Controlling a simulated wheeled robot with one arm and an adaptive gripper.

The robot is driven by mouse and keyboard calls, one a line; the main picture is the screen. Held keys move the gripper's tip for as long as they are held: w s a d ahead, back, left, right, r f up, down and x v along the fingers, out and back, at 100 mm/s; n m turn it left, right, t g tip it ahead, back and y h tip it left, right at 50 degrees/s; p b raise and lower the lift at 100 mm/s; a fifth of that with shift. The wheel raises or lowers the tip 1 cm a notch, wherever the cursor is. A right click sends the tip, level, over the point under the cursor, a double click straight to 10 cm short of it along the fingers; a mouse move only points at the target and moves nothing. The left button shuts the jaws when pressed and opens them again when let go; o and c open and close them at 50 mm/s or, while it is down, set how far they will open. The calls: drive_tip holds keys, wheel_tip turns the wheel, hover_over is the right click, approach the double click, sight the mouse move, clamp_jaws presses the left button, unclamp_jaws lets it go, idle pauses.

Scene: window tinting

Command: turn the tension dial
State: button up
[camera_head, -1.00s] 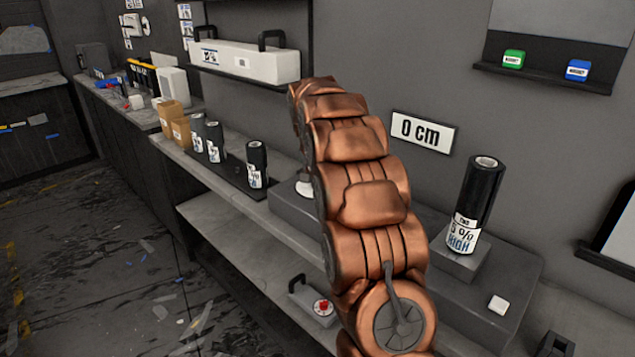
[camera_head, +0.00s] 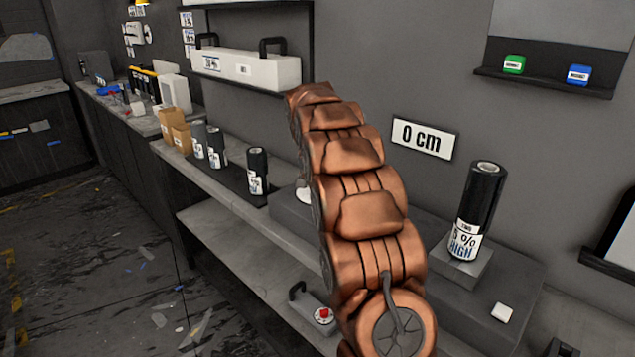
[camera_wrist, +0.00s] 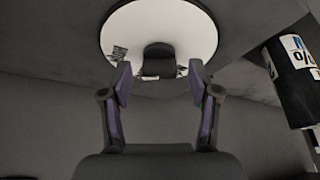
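A round white dial plate (camera_wrist: 190,35) with a dark knob (camera_wrist: 158,57) at its middle is at the top of the wrist view; I take it for the tension dial. My gripper (camera_wrist: 158,82) is open, its purple-lined fingertips apart on either side below the knob. Whether they touch the plate is unclear. In the head view, a white edge (camera_head: 303,194) beside my copper arm may be the same plate. My arm hides the rest of it and my gripper there.
A black film roll (camera_head: 481,200) stands upright on a grey block right of my arm, below a "0 cm" sign (camera_head: 423,137). Several dark rolls stand left on the bench. A small box with a red knob (camera_head: 325,316) sits on the lower shelf.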

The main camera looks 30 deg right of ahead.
drive_tip(key=v, duration=1.2)
idle(0.6)
